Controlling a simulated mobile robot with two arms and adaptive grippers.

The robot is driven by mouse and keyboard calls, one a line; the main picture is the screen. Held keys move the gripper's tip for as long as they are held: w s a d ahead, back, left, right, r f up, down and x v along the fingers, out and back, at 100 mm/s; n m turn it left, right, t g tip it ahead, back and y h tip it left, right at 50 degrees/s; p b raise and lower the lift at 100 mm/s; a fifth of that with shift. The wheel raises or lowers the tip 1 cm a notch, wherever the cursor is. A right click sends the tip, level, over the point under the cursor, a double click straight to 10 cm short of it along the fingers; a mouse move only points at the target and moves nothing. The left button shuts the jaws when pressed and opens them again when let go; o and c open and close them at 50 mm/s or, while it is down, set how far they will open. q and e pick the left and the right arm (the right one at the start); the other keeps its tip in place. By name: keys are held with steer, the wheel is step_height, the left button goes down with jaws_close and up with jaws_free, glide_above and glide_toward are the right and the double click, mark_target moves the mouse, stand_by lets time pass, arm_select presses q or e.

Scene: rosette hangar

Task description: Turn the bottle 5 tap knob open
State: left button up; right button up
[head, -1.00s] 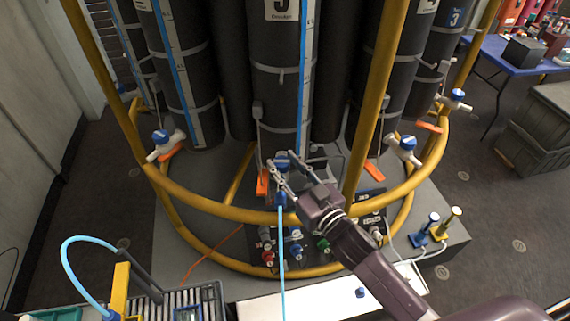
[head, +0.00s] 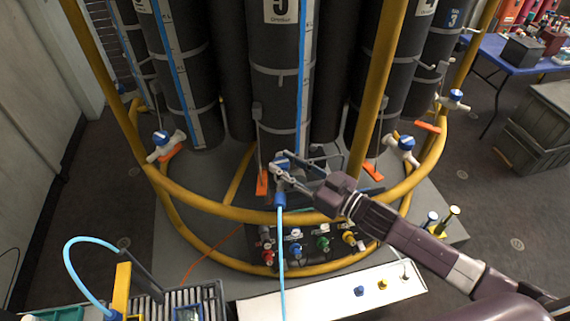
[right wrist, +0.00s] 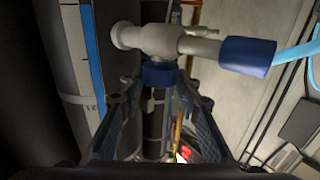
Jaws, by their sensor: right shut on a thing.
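Bottle 5 (head: 276,88) is the tall dark cylinder with the white "5" label in the middle of the rack. Its tap shows at its foot, and my right gripper (head: 283,169) reaches it from the right and partly hides it. In the right wrist view, the white tap body (right wrist: 155,40) lies across the top, with the blue knob (right wrist: 160,75) below it, between my fingers. The right gripper is shut on this knob. A blue connector (right wrist: 247,56) with a light blue hose (head: 281,250) is on the tap's outlet. My left gripper is not visible.
A yellow rail (head: 235,212) curves around the rack in front of the bottles, close under my right arm. Neighbouring bottles have similar taps (head: 402,149). A panel with coloured fittings (head: 296,248) and a white bench (head: 330,295) lie below.

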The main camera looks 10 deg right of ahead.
steer(key=shift+w+d+n+g+y+b, duration=0.15)
steer(key=shift+n+g+y+b, duration=0.45)
steer(key=shift+n+g+y, duration=0.5)
steer(key=o, duration=1.2)
steer(key=v, duration=1.2)
steer(key=shift+w, duration=0.1)
